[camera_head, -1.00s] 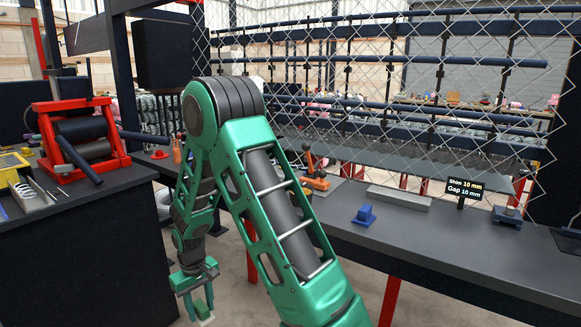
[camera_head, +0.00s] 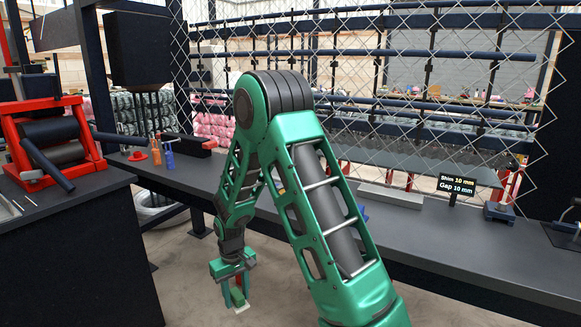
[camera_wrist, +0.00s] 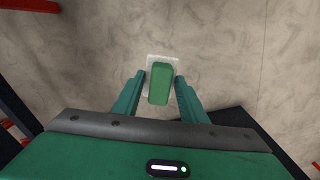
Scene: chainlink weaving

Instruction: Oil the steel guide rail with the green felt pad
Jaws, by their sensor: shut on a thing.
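My gripper (camera_head: 237,289) hangs low over the open floor, left of the dark bench (camera_head: 470,250) and below its top. It is shut on the green felt pad (camera_wrist: 160,83), a green block with a pale underside, seen between the fingers in the wrist view. The pale underside (camera_head: 241,308) also shows in the head view. The steel guide rail (camera_head: 391,196) appears to be the long light-grey bar lying on the bench right of my arm. The pad is well apart from it.
A sign reading Shim 10 mm, Gap 10 mm (camera_head: 457,187) stands right of the bar, near a small blue-based block (camera_head: 499,212). Wire mesh (camera_head: 400,100) rises behind. A red roller machine (camera_head: 50,145) sits on the left cabinet. Small bottles (camera_head: 156,152) stand at the bench's left.

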